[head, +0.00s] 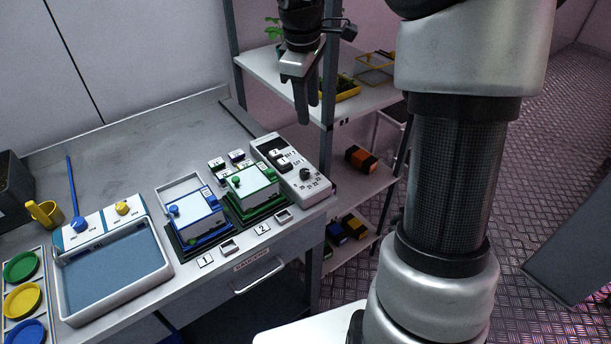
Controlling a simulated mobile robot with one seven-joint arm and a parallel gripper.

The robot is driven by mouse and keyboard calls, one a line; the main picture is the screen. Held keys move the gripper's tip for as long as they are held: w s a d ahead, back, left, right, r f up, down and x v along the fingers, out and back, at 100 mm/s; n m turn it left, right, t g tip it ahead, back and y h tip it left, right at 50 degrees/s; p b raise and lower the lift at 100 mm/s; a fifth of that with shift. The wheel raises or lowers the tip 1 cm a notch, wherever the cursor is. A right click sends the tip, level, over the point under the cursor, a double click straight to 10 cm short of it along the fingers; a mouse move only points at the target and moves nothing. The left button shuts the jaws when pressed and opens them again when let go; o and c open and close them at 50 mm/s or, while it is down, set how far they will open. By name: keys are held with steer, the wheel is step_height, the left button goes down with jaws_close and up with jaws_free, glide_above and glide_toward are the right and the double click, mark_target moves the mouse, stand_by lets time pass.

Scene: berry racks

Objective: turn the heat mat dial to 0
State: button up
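A pale control box (268,143) stands at the right end of the bench. A round black dial (305,174) sits on its near part, with small numbers around it. I take this to be the heat mat dial, but its label and pointer setting are too small to read. My gripper (307,115) hangs in the air with its fingers pointing down, above and beyond the dial in the picture. It is apart from the dial and nothing shows between its fingers. The fingers overlap from this angle, so their gap is unclear.
Blue-framed (197,213) and green-framed (251,184) boxes stand left of the control box. A blue-filled tray (114,262) with blue and yellow knobs lies further left. A shelf rack (281,74) with plants stands behind the bench's right end. The bench's back area is bare.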

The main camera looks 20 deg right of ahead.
mark_target(305, 171)
steer(key=f+n+b, duration=0.1)
steer(key=f, duration=0.4)
steer(key=s+a+f+n+g+y+b, duration=0.1)
steer(key=f, duration=0.5)
steer(key=f+n+b, duration=0.1)
steer(key=f+b, duration=0.1)
steer(key=f, duration=0.4)
steer(key=shift+s+a+f+n+g, duration=0.1)
steer(key=shift+s+a+n+g, duration=0.1)
steer(key=shift+n+g, duration=0.15)
steer(key=shift+c, duration=0.4)
jaws_close()
